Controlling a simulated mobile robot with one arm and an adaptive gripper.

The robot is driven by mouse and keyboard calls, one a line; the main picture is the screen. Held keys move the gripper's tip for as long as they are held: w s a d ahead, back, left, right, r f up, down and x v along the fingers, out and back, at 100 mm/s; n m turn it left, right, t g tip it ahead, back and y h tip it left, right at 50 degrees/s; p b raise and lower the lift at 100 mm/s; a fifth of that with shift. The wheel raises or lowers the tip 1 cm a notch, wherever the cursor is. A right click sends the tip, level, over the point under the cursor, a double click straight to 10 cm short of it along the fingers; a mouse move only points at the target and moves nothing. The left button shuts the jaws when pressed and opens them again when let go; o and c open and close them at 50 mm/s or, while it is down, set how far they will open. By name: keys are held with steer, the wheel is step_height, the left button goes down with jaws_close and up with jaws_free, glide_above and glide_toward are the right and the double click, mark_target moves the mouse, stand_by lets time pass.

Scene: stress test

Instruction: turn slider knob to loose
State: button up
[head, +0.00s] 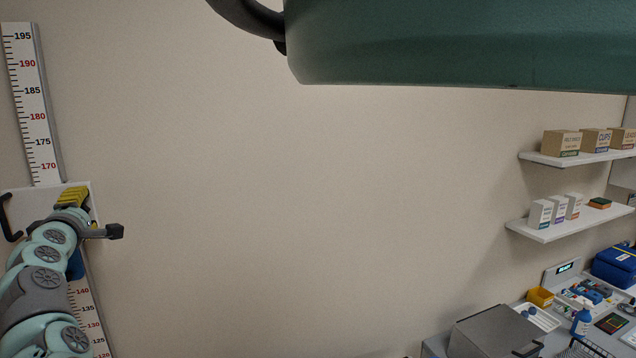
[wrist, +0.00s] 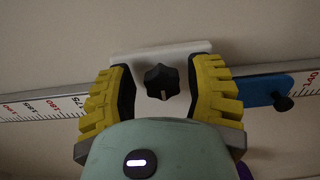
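The slider knob (wrist: 161,82) is black and star-shaped with a pale mark on its face. It sits on a white slider plate (wrist: 160,51) on the wall-mounted height scale (wrist: 58,103). My gripper (wrist: 163,68) is open, with one yellow finger on each side of the knob and a visible gap on both sides. In the head view my gripper (head: 73,197) is at the left, in front of the white plate (head: 92,191) on the scale (head: 30,100). The knob is hidden there behind my gripper and arm.
A blue piece (wrist: 252,90) with a small black knob (wrist: 283,101) is on the scale beside the right finger. A black curved handle (head: 8,218) is left of my gripper. Shelves (head: 575,157) and a counter (head: 436,345) are far right. The wall between is bare.

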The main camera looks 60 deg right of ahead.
steer(key=shift+o, duration=0.8)
steer(key=v, duration=1.2)
